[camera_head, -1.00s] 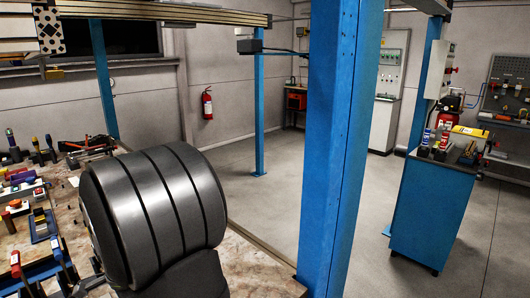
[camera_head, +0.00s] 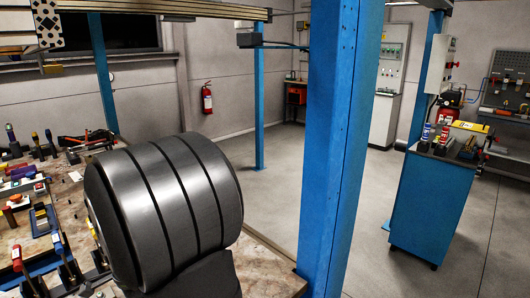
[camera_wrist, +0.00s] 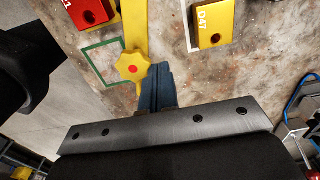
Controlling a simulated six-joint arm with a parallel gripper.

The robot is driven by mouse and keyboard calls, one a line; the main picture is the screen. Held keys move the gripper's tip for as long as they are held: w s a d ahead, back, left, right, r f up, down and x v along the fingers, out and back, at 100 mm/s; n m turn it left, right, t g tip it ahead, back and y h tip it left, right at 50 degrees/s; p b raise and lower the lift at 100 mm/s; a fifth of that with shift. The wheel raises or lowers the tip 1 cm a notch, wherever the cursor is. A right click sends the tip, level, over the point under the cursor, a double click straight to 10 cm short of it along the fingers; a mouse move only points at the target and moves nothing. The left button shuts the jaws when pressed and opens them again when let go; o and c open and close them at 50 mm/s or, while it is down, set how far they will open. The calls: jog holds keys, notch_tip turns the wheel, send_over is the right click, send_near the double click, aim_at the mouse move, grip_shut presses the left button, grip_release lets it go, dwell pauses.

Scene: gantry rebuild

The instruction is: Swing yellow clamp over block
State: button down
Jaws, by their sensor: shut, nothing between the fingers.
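In the wrist view a yellow clamp bar (camera_wrist: 133,22) runs down from the top edge and ends in a yellow star knob (camera_wrist: 132,69) with a red centre. My gripper (camera_wrist: 160,70) is shut, its dark blue fingers close together just right of the knob. I cannot tell whether they touch it. A yellow block (camera_wrist: 209,30) marked D47 lies up and right of the fingers. A red block (camera_wrist: 92,12) lies at the upper left. I cannot tell which block the task means. My gripper is hidden in the head view.
A green outlined square (camera_wrist: 90,66) is marked on the worn bench top. In the head view, red-handled clamps and small parts crowd the bench (camera_head: 75,186) left of my arm. A blue post (camera_head: 335,150) stands right of my arm. Grey metal parts (camera_wrist: 295,130) sit at the wrist view's right edge.

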jog(key=shift+s+d, duration=0.2)
dwell(0.3)
jog(key=shift+s+d, duration=0.35)
jog(key=shift+s, duration=0.1)
jog(key=shift+s+d, duration=0.4)
jog(key=shift+s, duration=0.25)
dwell(0.3)
jog(key=shift+s+d, duration=0.25)
jog(key=shift+s, duration=0.5)
